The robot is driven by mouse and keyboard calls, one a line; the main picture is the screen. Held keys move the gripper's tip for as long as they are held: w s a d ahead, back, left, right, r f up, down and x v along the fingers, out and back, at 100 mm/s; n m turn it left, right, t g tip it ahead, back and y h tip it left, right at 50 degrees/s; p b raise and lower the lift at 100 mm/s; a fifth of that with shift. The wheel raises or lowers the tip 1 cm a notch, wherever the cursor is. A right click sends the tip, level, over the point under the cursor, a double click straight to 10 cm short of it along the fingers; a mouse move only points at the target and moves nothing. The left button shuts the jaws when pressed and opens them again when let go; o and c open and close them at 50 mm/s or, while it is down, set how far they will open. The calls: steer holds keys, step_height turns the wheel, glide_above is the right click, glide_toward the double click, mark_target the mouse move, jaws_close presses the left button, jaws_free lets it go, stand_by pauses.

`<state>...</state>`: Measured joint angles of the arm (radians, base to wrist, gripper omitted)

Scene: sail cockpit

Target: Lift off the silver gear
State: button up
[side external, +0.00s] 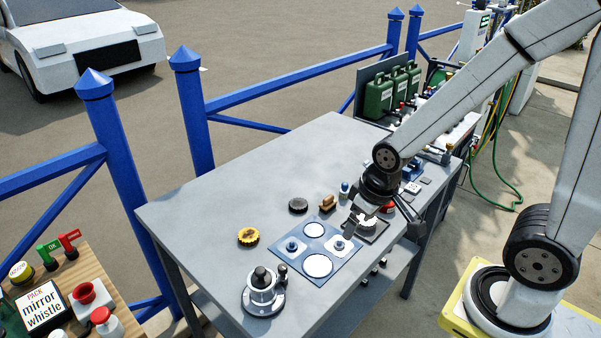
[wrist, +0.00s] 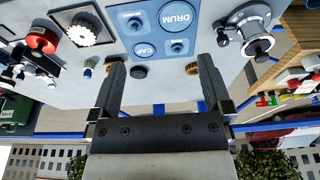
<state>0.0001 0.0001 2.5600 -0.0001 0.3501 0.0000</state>
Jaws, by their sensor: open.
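In the side view the gear (side external: 366,224) is partly hidden by my gripper (side external: 378,208), which hangs over that end of the bench. In the wrist view my gripper (wrist: 160,66) has its two dark fingers wide apart with nothing between them. The gear is outside the fingers, beyond the left one. How high the fingers are above the bench is hard to tell.
A blue mat (side external: 341,264) with labelled circles lies beside the plate. A winch (side external: 263,290) stands at the near edge. The grey bench (side external: 215,200) is clear at left.

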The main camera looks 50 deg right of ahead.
steer(key=w+d+f+n, duration=0.2)
steer(key=d+n, duration=0.3)
steer(key=w+d+f+n+g, duration=0.1)
steer(key=w+d+f+n, duration=0.1)
steer(key=d+n, duration=0.3)
steer(key=w+d+f+n+g, duration=0.1)
steer(key=w+d+f+n, duration=0.1)
steer(key=d+n, duration=0.3)
steer(key=shift+w+d+f+n, duration=0.15)
steer(key=shift+w+d+n, duration=0.1)
steer(key=shift+w+n, duration=0.4)
steer(key=shift+d+f+n+g, duration=0.25)
steer(key=shift+d+n+g, duration=0.05)
steer(key=shift+d+n, duration=0.3)
steer(key=shift+f, duration=1.3)
steer(key=shift+f, duration=0.1)
